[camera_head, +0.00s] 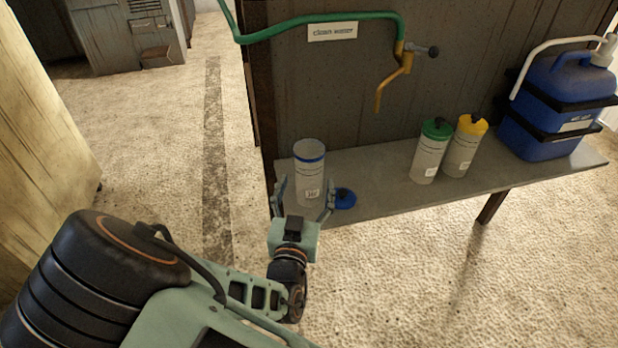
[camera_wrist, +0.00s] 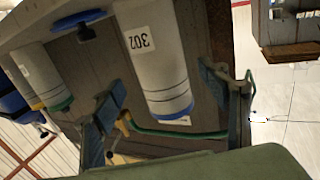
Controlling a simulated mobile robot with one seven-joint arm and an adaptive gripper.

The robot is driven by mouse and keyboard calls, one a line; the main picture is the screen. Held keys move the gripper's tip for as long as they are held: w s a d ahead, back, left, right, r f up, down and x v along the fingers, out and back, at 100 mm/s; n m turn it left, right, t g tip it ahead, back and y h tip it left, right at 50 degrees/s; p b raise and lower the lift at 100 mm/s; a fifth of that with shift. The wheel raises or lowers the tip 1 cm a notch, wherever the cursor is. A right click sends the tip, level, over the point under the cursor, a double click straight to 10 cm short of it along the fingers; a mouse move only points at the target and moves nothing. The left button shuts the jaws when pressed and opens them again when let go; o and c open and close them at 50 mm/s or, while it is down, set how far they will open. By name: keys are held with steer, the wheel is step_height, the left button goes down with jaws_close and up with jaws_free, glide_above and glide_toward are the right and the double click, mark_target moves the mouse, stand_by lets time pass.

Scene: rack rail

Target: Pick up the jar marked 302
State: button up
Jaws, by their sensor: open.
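The jar marked 302 (camera_head: 310,172) is a pale cylinder with a blue band at its rim. It stands upright and without a lid at the left end of the shelf. In the wrist view the jar (camera_wrist: 155,60) shows its 302 label clearly. My gripper (camera_head: 305,203) is open, with its fingers at either side of the jar's lower part in the head view. In the wrist view my gripper's fingers (camera_wrist: 170,105) are spread, with the jar between them in the picture. I cannot tell whether they touch it. A blue lid (camera_head: 344,198) lies on the shelf just right of the jar.
The grey shelf (camera_head: 385,195) also holds a green-lidded jar (camera_head: 429,152), a yellow-lidded jar (camera_head: 464,148) and a blue water container (camera_head: 555,105). A green pipe with a brass tap (camera_head: 393,80) hangs above. The shelf between the blue lid and green-lidded jar is clear.

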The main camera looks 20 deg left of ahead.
steer(key=w, duration=0.3)
steer(key=w+a, duration=0.1)
steer(key=w, duration=0.1)
steer(key=shift+w+r+b, duration=0.15)
steer(key=shift+w+b, duration=0.15)
steer(key=shift+w, duration=0.05)
steer(key=c, duration=1.3)
steer(key=shift+r, duration=0.15)
